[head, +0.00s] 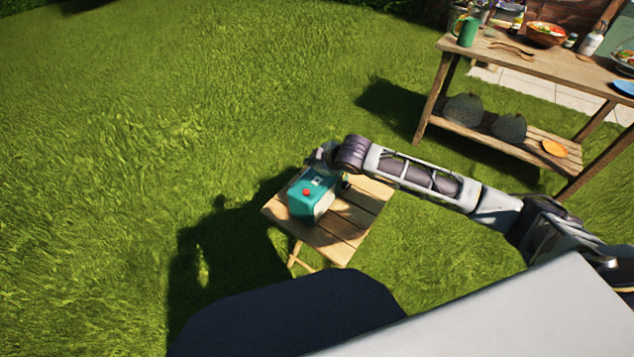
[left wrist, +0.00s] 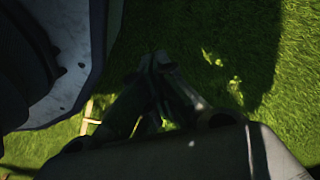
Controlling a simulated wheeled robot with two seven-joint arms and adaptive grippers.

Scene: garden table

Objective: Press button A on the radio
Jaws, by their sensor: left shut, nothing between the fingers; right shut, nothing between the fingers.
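The teal radio (head: 311,203) stands on a small wooden table (head: 345,238). A red button (head: 306,193) shows on its top, along with a small pale and dark patch (head: 317,182). I cannot read any letter A. My right gripper (head: 318,163) is at the far edge of the radio, shut and empty; I cannot tell whether it touches the radio. My left gripper (left wrist: 158,62) shows only in the left wrist view, dark and shut with nothing in it, above the grass. Button details on the radio's far side are hidden.
A taller wooden table (head: 560,70) at the upper right holds a green can (head: 468,31), a bowl (head: 546,34) and bottles. Its lower shelf carries dark round objects and an orange plate (head: 554,147). Open grass (head: 150,120) lies to the left.

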